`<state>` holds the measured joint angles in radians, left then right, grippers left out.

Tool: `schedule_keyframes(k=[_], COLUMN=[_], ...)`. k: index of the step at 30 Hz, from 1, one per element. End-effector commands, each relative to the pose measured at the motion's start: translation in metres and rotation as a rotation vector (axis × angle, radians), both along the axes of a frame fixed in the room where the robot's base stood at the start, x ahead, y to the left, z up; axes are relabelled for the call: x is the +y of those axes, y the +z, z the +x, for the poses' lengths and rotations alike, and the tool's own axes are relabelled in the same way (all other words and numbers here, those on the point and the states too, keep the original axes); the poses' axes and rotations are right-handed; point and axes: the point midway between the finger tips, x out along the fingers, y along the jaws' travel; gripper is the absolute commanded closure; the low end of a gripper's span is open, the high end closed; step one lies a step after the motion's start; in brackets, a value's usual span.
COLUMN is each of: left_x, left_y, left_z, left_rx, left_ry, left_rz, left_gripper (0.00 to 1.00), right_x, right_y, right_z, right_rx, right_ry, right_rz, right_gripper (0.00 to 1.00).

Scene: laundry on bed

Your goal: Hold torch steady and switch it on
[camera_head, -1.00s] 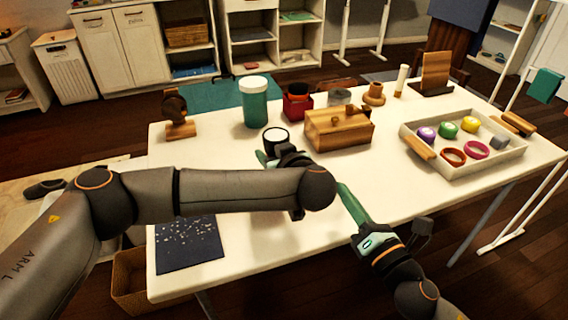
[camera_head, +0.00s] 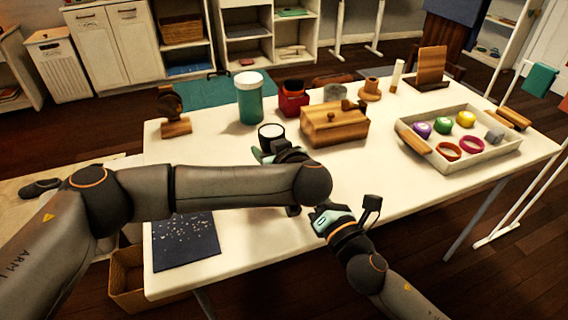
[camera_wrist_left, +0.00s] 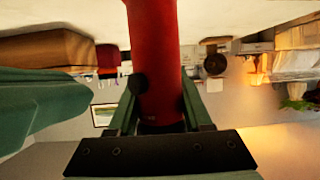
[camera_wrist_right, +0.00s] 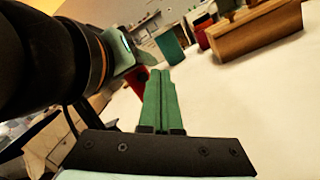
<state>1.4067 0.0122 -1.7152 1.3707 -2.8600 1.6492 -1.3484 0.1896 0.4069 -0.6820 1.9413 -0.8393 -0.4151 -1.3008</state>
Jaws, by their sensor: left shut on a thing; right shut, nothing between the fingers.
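The torch has a red cylindrical body (camera_wrist_left: 157,50), held between the fingers of my left gripper (camera_wrist_left: 160,105). In the head view, a dark-rimmed pale round end (camera_head: 271,132) shows above that gripper (camera_head: 264,154), apparently the torch's head; I cannot tell whether it is lit. A dark round spot shows on the torch's side in the left wrist view; I cannot tell if it is the switch. My right gripper (camera_wrist_right: 162,95) is shut and empty, its green fingers pointing towards a partly seen red torch body. In the head view its fingertips are hidden behind my left arm.
A wooden box (camera_head: 334,125), teal jar (camera_head: 250,103) and red container (camera_head: 292,101) stand behind the torch. A tray (camera_head: 467,165) of coloured rolls and rings is at right. A dark speckled sheet (camera_head: 185,243) lies front left. The table's right front is clear.

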Motion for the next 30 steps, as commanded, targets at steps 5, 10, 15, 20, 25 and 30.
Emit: schedule_keyframes(k=[5, 10, 15, 20, 25, 30], left_x=[-0.0001, -0.0001, -0.0001, -0.0001, -0.0001, -0.0001], left_y=[0.0008, 0.0009, 0.0009, 0.0009, 0.0008, 0.0008], left_z=[0.0002, 0.0002, 0.0002, 0.0002, 0.0002, 0.0002], left_rx=[-0.002, -0.002, -0.002, -0.002, -0.002, -0.002], left_ry=[0.0, -0.001, 0.0, 0.0, 0.0, -0.001], left_rz=[0.0, -0.001, 0.0, 0.0, 0.0, -0.001], left_gripper=[1.0, 1.0, 1.0, 1.0, 1.0, 1.0], right_x=[0.01, 0.0124, 0.0122, 0.0121, 0.012, 0.0119], right_y=[0.0006, 0.0007, 0.0005, 0.0005, 0.0004, 0.0003], right_z=[0.0061, 0.0072, 0.0071, 0.007, 0.007, 0.0069], right_rx=[-0.001, -0.002, -0.001, -0.001, -0.001, -0.001], right_ry=[0.0, 0.002, 0.001, 0.001, 0.001, 0.001], right_rz=[0.0, -0.001, -0.001, -0.001, -0.001, -0.001], right_gripper=[1.0, 1.0, 1.0, 1.0, 1.0, 1.0])
